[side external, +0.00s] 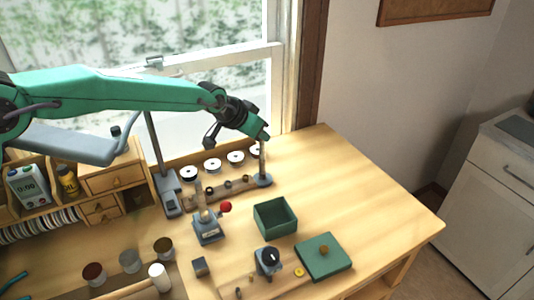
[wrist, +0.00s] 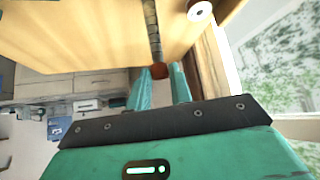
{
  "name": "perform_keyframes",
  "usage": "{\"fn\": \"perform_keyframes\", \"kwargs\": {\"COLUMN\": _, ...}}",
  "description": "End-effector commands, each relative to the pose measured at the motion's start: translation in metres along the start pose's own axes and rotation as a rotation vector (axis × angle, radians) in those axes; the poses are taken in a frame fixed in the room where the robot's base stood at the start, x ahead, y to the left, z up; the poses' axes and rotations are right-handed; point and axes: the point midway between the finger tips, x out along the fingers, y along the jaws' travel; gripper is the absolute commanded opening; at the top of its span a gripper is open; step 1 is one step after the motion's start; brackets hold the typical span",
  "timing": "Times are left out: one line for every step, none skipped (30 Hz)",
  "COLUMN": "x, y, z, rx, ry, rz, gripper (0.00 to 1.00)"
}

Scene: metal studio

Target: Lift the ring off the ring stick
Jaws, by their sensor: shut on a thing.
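The ring stick (side external: 262,158) stands upright on a round blue-grey base near the back of the bench in the side view. My gripper (side external: 264,138) is at its upper end, fingers pointing down. In the wrist view the stick (wrist: 152,25) shows as a grey marked strip running up from the fingertips. My teal fingers (wrist: 160,80) are shut at the stick's top, with a reddish-brown piece (wrist: 158,70) between and beside the tips. The ring is too small and too covered by the fingers to make out clearly.
White spools (side external: 212,166) stand in a row left of the stick, with a wooden strip of small parts (side external: 222,189) before them. The bench (side external: 350,190) at right is clear.

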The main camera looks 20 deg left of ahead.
Motion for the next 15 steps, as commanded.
{"fn": "perform_keyframes", "kwargs": {"x": -0.002, "y": 0.0, "z": -0.002, "rx": 0.0, "ry": 0.002, "rz": 0.0, "gripper": 0.04}}
{"fn": "perform_keyframes", "kwargs": {"x": -0.003, "y": 0.0, "z": -0.003, "rx": 0.0, "ry": 0.002, "rz": 0.0, "gripper": 0.04}}
{"fn": "perform_keyframes", "kwargs": {"x": -0.004, "y": 0.0, "z": -0.004, "rx": 0.0, "ry": 0.001, "rz": 0.0, "gripper": 0.04}}
{"fn": "perform_keyframes", "kwargs": {"x": -0.005, "y": 0.0, "z": -0.005, "rx": 0.0, "ry": 0.001, "rz": 0.0, "gripper": 0.04}}
{"fn": "perform_keyframes", "kwargs": {"x": -0.006, "y": 0.0, "z": -0.005, "rx": 0.0, "ry": 0.001, "rz": 0.0, "gripper": 0.04}}
{"fn": "perform_keyframes", "kwargs": {"x": -0.007, "y": 0.0, "z": -0.006, "rx": 0.0, "ry": 0.0, "rz": 0.0, "gripper": 0.04}}
{"fn": "perform_keyframes", "kwargs": {"x": -0.008, "y": 0.0, "z": -0.007, "rx": 0.0, "ry": 0.0, "rz": 0.0, "gripper": 0.04}}
{"fn": "perform_keyframes", "kwargs": {"x": -0.009, "y": 0.0, "z": -0.008, "rx": 0.0, "ry": 0.0, "rz": 0.0, "gripper": 0.04}}
{"fn": "perform_keyframes", "kwargs": {"x": -0.01, "y": 0.0, "z": -0.009, "rx": 0.0, "ry": 0.0, "rz": 0.0, "gripper": 0.04}}
{"fn": "perform_keyframes", "kwargs": {"x": -0.011, "y": 0.0, "z": -0.01, "rx": 0.0, "ry": 0.001, "rz": 0.0, "gripper": 0.04}}
{"fn": "perform_keyframes", "kwargs": {"x": -0.012, "y": 0.0, "z": -0.011, "rx": 0.0, "ry": 0.001, "rz": 0.0, "gripper": 0.04}}
{"fn": "perform_keyframes", "kwargs": {"x": -0.013, "y": 0.0, "z": -0.012, "rx": 0.0, "ry": 0.001, "rz": 0.0, "gripper": 0.04}}
{"fn": "perform_keyframes", "kwargs": {"x": -0.014, "y": 0.0, "z": -0.013, "rx": 0.0, "ry": 0.001, "rz": 0.0, "gripper": 0.04}}
{"fn": "perform_keyframes", "kwargs": {"x": -0.015, "y": 0.0, "z": -0.013, "rx": 0.0, "ry": 0.001, "rz": 0.0, "gripper": 0.04}}
{"fn": "perform_keyframes", "kwargs": {"x": -0.015, "y": 0.0, "z": -0.014, "rx": 0.0, "ry": 0.001, "rz": 0.0, "gripper": 0.04}}
